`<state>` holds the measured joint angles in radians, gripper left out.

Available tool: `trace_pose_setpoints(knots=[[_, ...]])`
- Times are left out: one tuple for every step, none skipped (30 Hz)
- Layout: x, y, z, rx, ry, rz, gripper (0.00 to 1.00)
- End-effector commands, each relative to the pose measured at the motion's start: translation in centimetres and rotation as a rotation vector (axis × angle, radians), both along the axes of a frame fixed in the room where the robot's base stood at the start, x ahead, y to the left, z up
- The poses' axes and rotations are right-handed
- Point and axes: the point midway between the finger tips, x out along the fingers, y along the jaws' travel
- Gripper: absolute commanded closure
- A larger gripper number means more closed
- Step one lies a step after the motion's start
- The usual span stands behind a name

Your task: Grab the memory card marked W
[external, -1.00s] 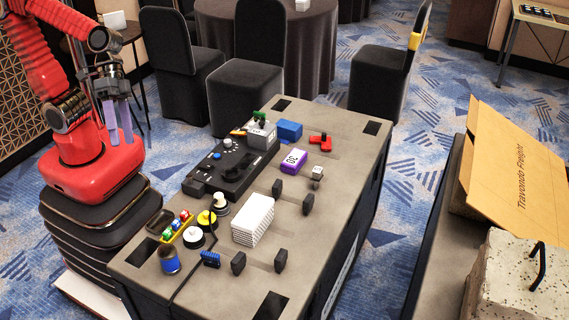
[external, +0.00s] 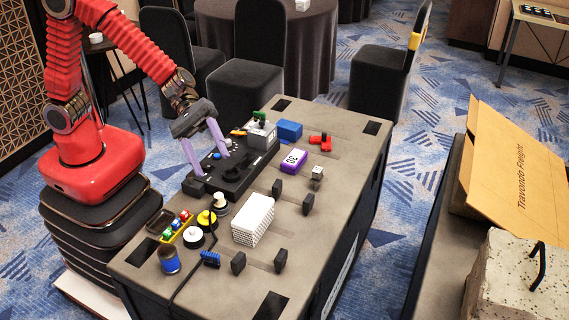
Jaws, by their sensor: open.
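I cannot read a W on anything at this size.
The grey case top (external: 330,163) carries a white ribbed block (external: 253,221), a purple box (external: 293,160), a blue box (external: 289,130), a red tool (external: 320,139), black upright pegs (external: 308,204), a blue can (external: 169,260) and a blue brush (external: 211,259).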

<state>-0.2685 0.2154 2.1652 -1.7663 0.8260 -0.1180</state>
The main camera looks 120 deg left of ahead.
Motion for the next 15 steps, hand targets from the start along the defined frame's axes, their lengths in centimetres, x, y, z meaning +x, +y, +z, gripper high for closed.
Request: trace_pose_setpoints(knots=[[1.1, 1.2, -1.0, -0.043, 0.017, 0.053, 0.41], [1.7, 1.9, -1.5, -0.070, 0.025, 0.085, 0.41], [2.6, 2.9, -2.1, -0.106, 0.034, 0.131, 0.41], [3.2, 3.7, -2.5, -0.132, 0.042, 0.166, 0.41], [3.8, 4.5, -3.1, -0.158, 0.050, 0.200, 0.41], [4.5, 5.6, -3.9, -0.193, 0.060, 0.245, 0.41], [5.1, 6.4, -4.4, -0.219, 0.066, 0.280, 0.41], [5.6, 7.3, -5.1, -0.243, 0.073, 0.315, 0.41], [6.1, 8.5, -6.0, -0.277, 0.082, 0.362, 0.41], [6.6, 9.4, -6.6, -0.302, 0.089, 0.397, 0.41], [7.0, 10.3, -7.3, -0.326, 0.095, 0.432, 0.41], [7.4, 11.5, -8.3, -0.358, 0.104, 0.481, 0.41], [7.8, 12.5, -9.0, -0.382, 0.110, 0.516, 0.41], [8.0, 13.4, -9.8, -0.406, 0.117, 0.553, 0.41], [8.3, 14.8, -10.9, -0.438, 0.125, 0.602, 0.41]])
